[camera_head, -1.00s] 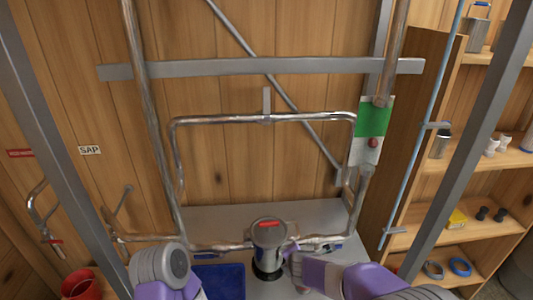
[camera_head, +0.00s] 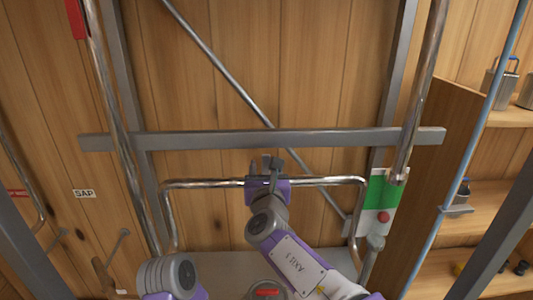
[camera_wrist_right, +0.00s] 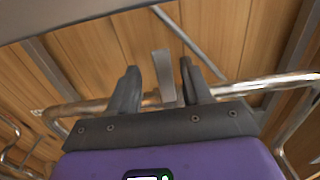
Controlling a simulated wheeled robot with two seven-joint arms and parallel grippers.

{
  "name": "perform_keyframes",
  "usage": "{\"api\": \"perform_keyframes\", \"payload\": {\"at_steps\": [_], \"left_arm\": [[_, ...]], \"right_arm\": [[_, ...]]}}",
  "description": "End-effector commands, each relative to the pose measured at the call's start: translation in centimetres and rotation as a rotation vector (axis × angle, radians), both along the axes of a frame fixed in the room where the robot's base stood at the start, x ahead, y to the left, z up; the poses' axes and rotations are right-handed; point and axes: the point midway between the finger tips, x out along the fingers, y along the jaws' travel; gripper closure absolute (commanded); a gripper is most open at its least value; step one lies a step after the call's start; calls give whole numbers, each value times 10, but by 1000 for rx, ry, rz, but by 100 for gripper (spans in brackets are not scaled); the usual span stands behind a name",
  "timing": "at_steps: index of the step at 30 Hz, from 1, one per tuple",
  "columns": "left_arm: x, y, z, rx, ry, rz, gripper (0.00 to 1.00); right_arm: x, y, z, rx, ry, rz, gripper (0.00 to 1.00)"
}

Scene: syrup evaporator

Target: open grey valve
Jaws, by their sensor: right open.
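The grey valve's flat upright lever (camera_wrist_right: 163,72) stands on the horizontal steel pipe (camera_head: 325,181) and shows best in the right wrist view. My right gripper (camera_head: 266,164) reaches up to the middle of this pipe in the head view and largely hides the lever there. In the right wrist view my right gripper (camera_wrist_right: 158,70) is open, with one dark finger on each side of the lever. Clear gaps show, so the fingers look apart from it. My left arm shows low at the left of the head view, but its gripper is out of sight.
A grey crossbar (camera_head: 340,137) runs above the pipe, with a diagonal rod (camera_head: 215,60) behind. A green and white panel with a red button (camera_head: 383,217) is to the right. Wooden shelves (camera_head: 490,187) stand at far right. A red handle (camera_head: 268,292) shows at the bottom.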

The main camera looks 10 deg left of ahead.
Motion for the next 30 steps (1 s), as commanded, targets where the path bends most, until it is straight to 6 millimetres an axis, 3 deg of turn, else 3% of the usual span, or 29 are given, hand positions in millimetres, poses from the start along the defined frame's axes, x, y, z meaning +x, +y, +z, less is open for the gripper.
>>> {"api": "perform_keyframes", "payload": {"at_steps": [3, 9, 21, 30], "left_arm": [[1, 0, 9, 0, -1, 0, 57], [1, 0, 18, 1, -3, 1, 57], [1, 0, 20, 0, -2, 1, 57], [1, 0, 20, 0, -2, 1, 57]], "right_arm": [[21, 4, 1, -4, 2, -5, 51], [43, 10, 1, -1, 2, -4, 51], [50, 13, -1, 0, 3, -2, 51], [50, 13, -1, 1, 3, -2, 96]]}}
